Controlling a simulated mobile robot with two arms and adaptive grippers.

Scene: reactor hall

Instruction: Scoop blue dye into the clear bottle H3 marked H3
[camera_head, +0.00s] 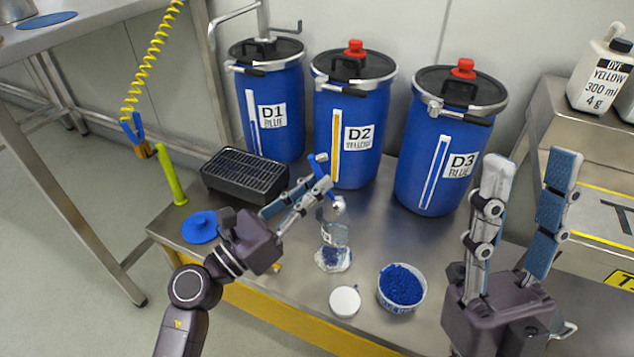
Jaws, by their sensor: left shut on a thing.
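My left gripper (322,184) is shut on a scoop with a blue handle (319,162). The scoop's rounded metal bowl (338,206) hangs just above the mouth of a clear bottle (335,234). What the scoop bowl holds cannot be made out. The bottle stands upright on the steel table; blue shows low in it, with white around its base. Its marking is too small to read. A white tub of blue dye granules (402,285) stands open to the right of the bottle. My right gripper (527,168) is open and empty at the right.
Blue drums D1 (283,137), D2 (372,166) and D3 (413,170) stand behind. A white cap (345,302) lies in front of the bottle. A black slatted box (245,180) and blue lid (200,227) are left. A dye-yellow bottle (597,80) stands on a right-hand steel surface.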

